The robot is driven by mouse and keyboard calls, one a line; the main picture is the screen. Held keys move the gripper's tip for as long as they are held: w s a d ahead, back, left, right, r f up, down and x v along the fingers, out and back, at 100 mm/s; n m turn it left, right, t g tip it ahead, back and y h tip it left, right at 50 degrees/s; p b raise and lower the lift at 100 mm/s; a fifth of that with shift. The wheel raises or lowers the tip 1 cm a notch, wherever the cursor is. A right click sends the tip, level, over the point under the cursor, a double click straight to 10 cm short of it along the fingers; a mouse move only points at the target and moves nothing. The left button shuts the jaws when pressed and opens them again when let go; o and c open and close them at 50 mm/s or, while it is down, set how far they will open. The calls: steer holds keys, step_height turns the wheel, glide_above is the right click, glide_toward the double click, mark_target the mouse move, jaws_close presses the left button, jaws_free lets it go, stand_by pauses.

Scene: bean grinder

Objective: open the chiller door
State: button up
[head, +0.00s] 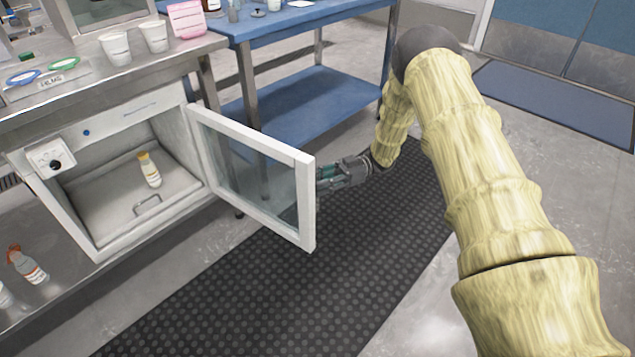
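The chiller (120,118) is a white box on the lower shelf of the steel counter at left. Its door (303,207), a white frame around a glass pane, stands swung wide open on its right-hand side hinge. Inside the chiller a small white bottle with a yellow cap (149,170) stands near the back. My gripper (322,182) is at the outer side of the door, close to its free edge. The door frame hides the fingertips, so I cannot tell whether they touch the door or are open or shut.
A blue table (306,106) with a lower shelf stands behind the door. A black studded mat (265,295) covers the floor in front. White cups (116,48) stand on the counter above. A bottle with an orange cap (30,266) is on the shelf left of the chiller.

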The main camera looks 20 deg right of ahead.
steer(key=shift+w+a, duration=0.1)
steer(key=shift+a, duration=0.1)
steer(key=w+d, duration=0.2)
steer(key=d, duration=1)
steer(key=shift+a, duration=0.15)
